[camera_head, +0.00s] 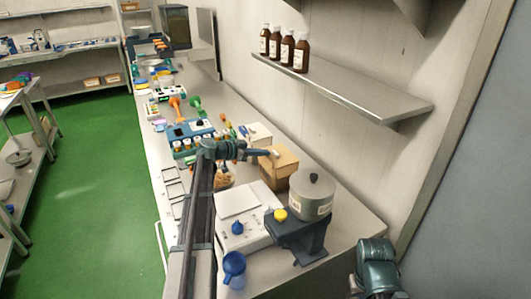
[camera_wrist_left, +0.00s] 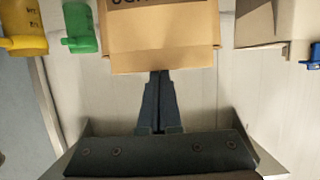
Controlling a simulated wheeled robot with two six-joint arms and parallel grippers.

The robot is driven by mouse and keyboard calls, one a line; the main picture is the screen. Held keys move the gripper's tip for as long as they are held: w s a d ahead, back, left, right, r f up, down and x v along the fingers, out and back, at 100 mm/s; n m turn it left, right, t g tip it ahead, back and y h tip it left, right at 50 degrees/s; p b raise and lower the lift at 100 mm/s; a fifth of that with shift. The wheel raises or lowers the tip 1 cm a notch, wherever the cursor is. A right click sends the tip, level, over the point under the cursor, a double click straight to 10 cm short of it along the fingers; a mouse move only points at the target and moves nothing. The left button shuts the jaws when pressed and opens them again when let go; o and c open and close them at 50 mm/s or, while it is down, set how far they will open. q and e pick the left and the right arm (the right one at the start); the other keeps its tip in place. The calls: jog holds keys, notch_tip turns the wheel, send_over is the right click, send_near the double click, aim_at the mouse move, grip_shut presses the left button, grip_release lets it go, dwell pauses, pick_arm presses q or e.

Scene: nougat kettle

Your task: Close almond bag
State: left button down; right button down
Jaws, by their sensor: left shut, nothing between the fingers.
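A small clear bag or jar of brown almond-like pieces (camera_head: 224,178) stands on the counter in the head view, partly hidden behind my left arm. I cannot tell whether its top is open or closed. My left gripper (camera_head: 268,153) is shut and empty, over the counter beside a brown cardboard box (camera_head: 281,166). In the left wrist view my shut fingers (camera_wrist_left: 158,76) point at the lower edge of a tan box (camera_wrist_left: 162,58) with dark, cut-off lettering. I cannot tell whether they touch it. No almond bag can be made out there. My right gripper is out of view.
A grey pot (camera_head: 311,198) stands on a dark stand, near a white scale (camera_head: 243,233) and a blue jug (camera_head: 233,270). A vial rack (camera_head: 190,140) is farther back. Brown bottles (camera_head: 286,48) stand on a wall shelf (camera_head: 345,88). Yellow (camera_wrist_left: 24,34) and green (camera_wrist_left: 79,30) cups show in the wrist view.

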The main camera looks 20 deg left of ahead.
pick_arm(q)
jog(key=p+v, duration=0.4)
jog(key=v, duration=0.8)
jog(key=shift+s+a, duration=0.25)
jog(key=shift+s, duration=0.05)
